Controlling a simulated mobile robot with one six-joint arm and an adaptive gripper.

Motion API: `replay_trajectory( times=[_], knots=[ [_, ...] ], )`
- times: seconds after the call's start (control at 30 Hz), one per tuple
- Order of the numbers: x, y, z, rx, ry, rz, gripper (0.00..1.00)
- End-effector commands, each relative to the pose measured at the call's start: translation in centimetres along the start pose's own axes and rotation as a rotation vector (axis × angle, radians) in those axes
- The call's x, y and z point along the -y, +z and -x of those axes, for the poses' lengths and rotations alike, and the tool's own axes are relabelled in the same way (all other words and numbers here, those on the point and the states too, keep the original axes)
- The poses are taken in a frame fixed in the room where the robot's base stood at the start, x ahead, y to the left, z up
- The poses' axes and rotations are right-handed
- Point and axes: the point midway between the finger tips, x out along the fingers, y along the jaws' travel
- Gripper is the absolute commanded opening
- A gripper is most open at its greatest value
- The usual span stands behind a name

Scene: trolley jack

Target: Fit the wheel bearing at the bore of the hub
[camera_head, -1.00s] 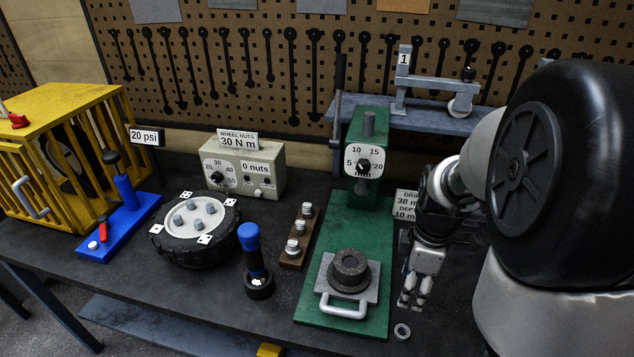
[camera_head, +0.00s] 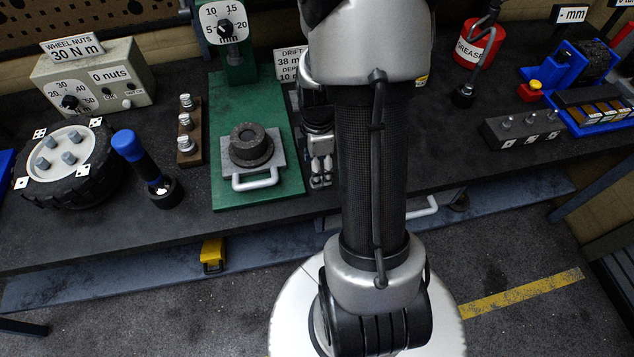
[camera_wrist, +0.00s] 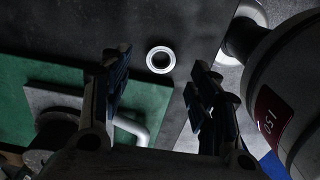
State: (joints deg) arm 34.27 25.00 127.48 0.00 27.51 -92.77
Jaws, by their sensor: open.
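The hub (camera_head: 251,143) is a dark stepped cylinder with an opening in its top. It stands on a grey plate (camera_head: 278,160) with a handle, on the green press base (camera_head: 226,104). In the wrist view the hub (camera_wrist: 52,135) is partly hidden at lower left. A small bright metal ring, apparently the wheel bearing (camera_wrist: 160,60), lies flat on the dark bench beyond the green base. My gripper (camera_head: 321,172) is right of the press base in the head view. In the wrist view my gripper (camera_wrist: 162,82) is open and empty, its fingers to either side below the ring. My arm hides the ring in the head view.
The press column and dial (camera_head: 222,28) rise behind the hub. Left of the base are a wooden strip with metal pieces (camera_head: 187,130), a blue-topped tool (camera_head: 143,160) and a wheel (camera_head: 70,165). A grey block (camera_head: 520,127) stands at right. The bench right of my arm has clear room.

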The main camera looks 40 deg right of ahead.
Motion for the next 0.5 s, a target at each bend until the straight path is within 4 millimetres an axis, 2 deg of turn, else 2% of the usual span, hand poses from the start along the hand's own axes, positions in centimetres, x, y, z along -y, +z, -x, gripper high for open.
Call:
replay_trajectory(
  times=[0.3,0.5],
  knots=[
    [0.3,-0.2,-4.5,0.000,-0.003,0.000,0.56],
    [0.2,-0.2,-5.0,0.000,0.000,0.000,0.56]
  ],
)
